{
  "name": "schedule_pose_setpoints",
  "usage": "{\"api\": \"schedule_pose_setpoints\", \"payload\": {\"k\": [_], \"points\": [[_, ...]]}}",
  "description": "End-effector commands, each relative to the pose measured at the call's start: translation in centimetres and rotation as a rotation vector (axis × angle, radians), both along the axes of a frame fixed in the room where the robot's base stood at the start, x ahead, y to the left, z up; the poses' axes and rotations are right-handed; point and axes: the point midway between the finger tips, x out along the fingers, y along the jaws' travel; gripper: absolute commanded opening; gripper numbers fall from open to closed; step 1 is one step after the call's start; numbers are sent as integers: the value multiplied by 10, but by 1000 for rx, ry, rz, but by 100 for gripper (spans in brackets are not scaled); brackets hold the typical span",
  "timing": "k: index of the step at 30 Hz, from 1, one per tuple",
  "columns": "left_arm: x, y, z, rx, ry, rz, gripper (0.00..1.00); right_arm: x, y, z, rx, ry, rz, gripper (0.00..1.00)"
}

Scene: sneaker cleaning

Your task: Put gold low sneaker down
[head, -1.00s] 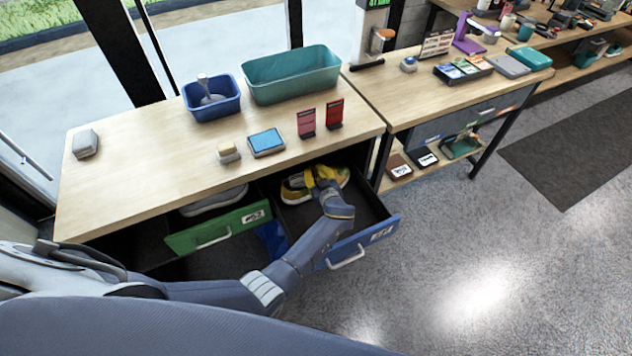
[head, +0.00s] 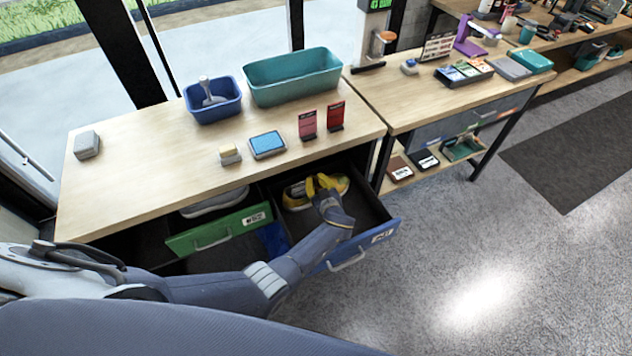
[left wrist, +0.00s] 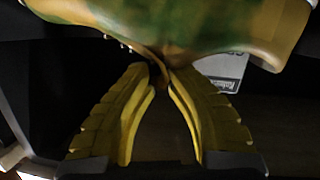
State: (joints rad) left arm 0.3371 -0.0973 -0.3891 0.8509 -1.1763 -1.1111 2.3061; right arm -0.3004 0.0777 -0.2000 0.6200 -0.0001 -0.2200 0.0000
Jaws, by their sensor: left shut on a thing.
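The gold low sneaker (head: 297,195) is in the open blue-fronted drawer (head: 372,203) at the right of the near workbench. It also fills the top of the left wrist view (left wrist: 190,22), where it looks gold and green. My left gripper (head: 322,184) reaches down into the drawer over the sneaker, hiding its middle. In the left wrist view its yellow fingers (left wrist: 162,78) come together at the sneaker's edge, shut on it. Whether the sole touches the drawer floor is hard to tell. My right gripper is not in view.
A green-fronted drawer (head: 218,232) stands open to the left, with a grey-white item (head: 215,203) inside. On the benchtop are a blue tub (head: 213,108), a teal bin (head: 292,78), a blue pad (head: 267,145) and two small cards. The drawer's right part is bare.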

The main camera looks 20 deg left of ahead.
Motion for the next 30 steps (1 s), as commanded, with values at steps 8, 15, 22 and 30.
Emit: {"api": "schedule_pose_setpoints", "payload": {"k": [8, 15, 22, 30], "points": [[0, 0, -1, 0, 0, 0, 39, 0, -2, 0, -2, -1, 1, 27], [0, 0, -1, 0, 0, 0, 39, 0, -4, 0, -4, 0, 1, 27], [-12, -9, 3, -3, 0, -1, 39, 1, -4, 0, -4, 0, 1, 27], [-39, -28, 12, -2, 0, 0, 39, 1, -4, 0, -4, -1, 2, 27]]}}
